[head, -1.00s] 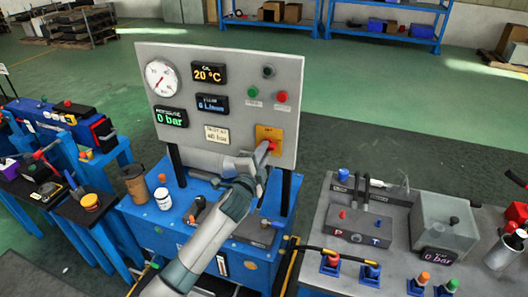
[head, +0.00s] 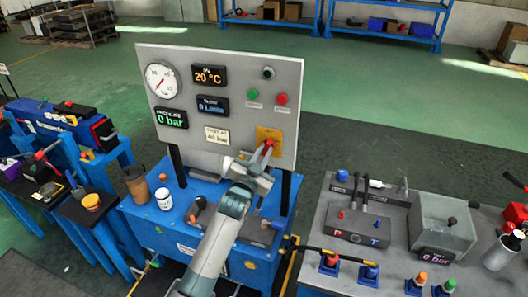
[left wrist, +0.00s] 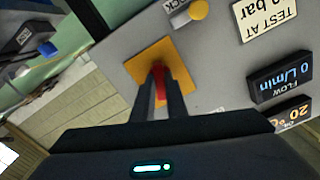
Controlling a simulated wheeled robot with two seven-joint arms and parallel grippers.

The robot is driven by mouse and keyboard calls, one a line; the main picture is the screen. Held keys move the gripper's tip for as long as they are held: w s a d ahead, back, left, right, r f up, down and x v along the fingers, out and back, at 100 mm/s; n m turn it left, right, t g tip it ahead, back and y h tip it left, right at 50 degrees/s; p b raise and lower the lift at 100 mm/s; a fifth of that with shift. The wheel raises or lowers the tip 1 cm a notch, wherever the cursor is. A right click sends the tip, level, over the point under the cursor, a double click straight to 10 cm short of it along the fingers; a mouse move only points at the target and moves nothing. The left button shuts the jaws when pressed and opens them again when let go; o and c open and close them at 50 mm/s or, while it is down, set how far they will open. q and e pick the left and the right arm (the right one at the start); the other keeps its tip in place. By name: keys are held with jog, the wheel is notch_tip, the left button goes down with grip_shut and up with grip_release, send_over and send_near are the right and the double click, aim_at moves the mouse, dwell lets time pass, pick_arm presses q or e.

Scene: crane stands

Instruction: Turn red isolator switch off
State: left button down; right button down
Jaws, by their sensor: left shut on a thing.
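The red isolator switch (left wrist: 159,84) sits on a yellow-orange square plate (left wrist: 183,69) at the lower right of the grey control panel (head: 200,70). In the head view the plate (head: 262,134) is partly covered by my gripper. My left gripper (head: 266,150) reaches up to the panel from below. In the left wrist view its two fingers (left wrist: 160,100) are closed on the red handle, one on each side. The handle's exact angle is hard to tell. My right gripper is not in view.
The panel carries a gauge (head: 163,80), displays, a green button (head: 252,94) and a red button (head: 281,99). A brown cup (head: 136,184) and a white jar (head: 163,199) stand on the blue bench left of my arm. A grey bench (head: 335,225) with fittings is at right.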

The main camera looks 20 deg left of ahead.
pick_arm(q)
jog(key=shift+f+n+p, duration=0.1)
jog(key=shift+n+p, duration=0.3)
jog(key=shift+n, duration=1.8)
jog(key=c, duration=1.8)
grip_release()
jog(key=shift+o, duration=0.2)
jog(key=shift+s, duration=0.1)
jog(key=s+b, duration=0.4)
jog(key=s, duration=1.3)
jog(key=shift+a+b, duration=0.3)
jog(key=shift+b, duration=0.1)
jog(key=shift+s, duration=0.1)
